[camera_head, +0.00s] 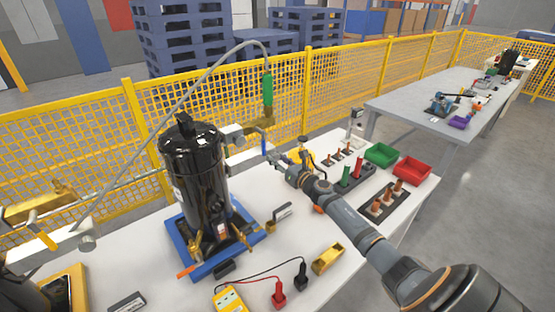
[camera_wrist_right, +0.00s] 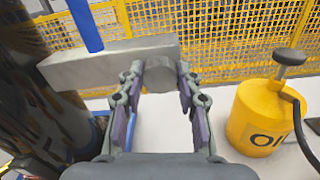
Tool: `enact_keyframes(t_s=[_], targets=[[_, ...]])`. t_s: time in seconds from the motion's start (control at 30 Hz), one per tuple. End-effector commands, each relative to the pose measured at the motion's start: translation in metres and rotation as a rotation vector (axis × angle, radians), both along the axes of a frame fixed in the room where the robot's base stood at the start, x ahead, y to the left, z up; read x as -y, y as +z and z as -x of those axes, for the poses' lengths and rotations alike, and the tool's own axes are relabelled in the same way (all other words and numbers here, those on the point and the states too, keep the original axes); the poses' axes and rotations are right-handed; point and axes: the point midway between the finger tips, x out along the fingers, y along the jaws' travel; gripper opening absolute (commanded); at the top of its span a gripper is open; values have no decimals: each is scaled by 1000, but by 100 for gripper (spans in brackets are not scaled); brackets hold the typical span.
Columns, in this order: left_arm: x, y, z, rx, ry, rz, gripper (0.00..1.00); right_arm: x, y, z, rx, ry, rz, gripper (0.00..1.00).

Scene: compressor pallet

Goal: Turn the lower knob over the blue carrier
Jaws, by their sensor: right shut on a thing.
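The blue carrier (camera_head: 185,240) sits on the white table with a black compressor (camera_head: 195,170) upright on it. A pale grey bar (camera_wrist_right: 100,65) beside the compressor ends in a round grey knob (camera_wrist_right: 160,72), with a blue lever (camera_wrist_right: 85,25) rising from the bar. In the head view the blue lever (camera_head: 263,143) shows just left of my right gripper (camera_head: 275,159). The right gripper's fingers lie on both sides of the knob and are shut on it. In the head view the fingers mostly hide the knob. My left gripper is not in view.
A yellow oil container (camera_wrist_right: 255,120) stands right of the gripper. A green bin (camera_head: 381,154) and a red bin (camera_head: 412,169) stand on the right of the table. A yellow meter (camera_head: 229,301) with leads lies in front. A yellow mesh fence (camera_head: 340,90) runs behind.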

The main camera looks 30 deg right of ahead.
Motion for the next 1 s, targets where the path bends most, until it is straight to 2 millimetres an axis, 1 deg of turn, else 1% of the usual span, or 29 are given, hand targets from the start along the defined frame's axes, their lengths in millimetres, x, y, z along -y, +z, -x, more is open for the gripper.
enact_keyframes(t_s=[0.57, 1.0], targets=[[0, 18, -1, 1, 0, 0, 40, 0, 1, 0, -43, -1, -544, 3], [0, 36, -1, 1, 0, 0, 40, 0, 2, 0, -76, -1, -962, 3]])
